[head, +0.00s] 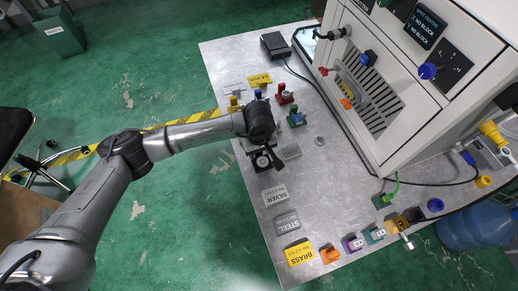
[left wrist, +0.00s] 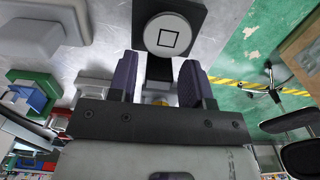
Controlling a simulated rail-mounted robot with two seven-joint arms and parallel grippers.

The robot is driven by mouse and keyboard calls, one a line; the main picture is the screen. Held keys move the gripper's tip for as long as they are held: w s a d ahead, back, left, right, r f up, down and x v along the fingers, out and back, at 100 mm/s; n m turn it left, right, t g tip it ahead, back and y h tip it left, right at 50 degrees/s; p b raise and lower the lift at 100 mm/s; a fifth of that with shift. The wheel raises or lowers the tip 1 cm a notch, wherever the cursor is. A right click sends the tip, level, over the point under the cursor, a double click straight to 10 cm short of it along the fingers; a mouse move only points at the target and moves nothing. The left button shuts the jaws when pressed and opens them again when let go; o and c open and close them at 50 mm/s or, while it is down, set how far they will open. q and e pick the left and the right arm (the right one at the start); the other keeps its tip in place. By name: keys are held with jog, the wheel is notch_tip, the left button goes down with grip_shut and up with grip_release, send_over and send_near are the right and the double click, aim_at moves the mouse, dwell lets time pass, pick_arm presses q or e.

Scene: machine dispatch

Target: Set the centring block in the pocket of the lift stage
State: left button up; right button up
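My left gripper (head: 262,149) is over the table's left part, pointing down. In the left wrist view its two dark fingers (left wrist: 160,80) stand apart, with a gap on each side of a narrow dark stem between them. Just beyond the fingertips is a black square piece with a pale round face (left wrist: 168,34) bearing a square outline. It also shows below the gripper in the head view (head: 263,161). I cannot tell whether it is the lift stage or the centring block, nor whether the fingers touch it. A grey block (head: 290,151) lies right of the gripper. My right gripper is out of view.
The metal table (head: 333,190) is clear in its middle. A white machine (head: 370,90) fills the back right; its display reads "NO BLOCK". Red (head: 285,94) and green-blue (head: 296,117) holders stand behind the gripper.

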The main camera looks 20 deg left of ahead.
aim_at(258, 156)
pick_arm(q)
jog(key=shift+o, duration=0.6)
jog(key=shift+r+p, duration=0.1)
jog(key=shift+p, duration=0.25)
notch_tip(258, 156, up, 14)
jog(key=p, duration=0.1)
jog(key=shift+s+f+p, duration=0.2)
jog(key=shift+p, duration=0.15)
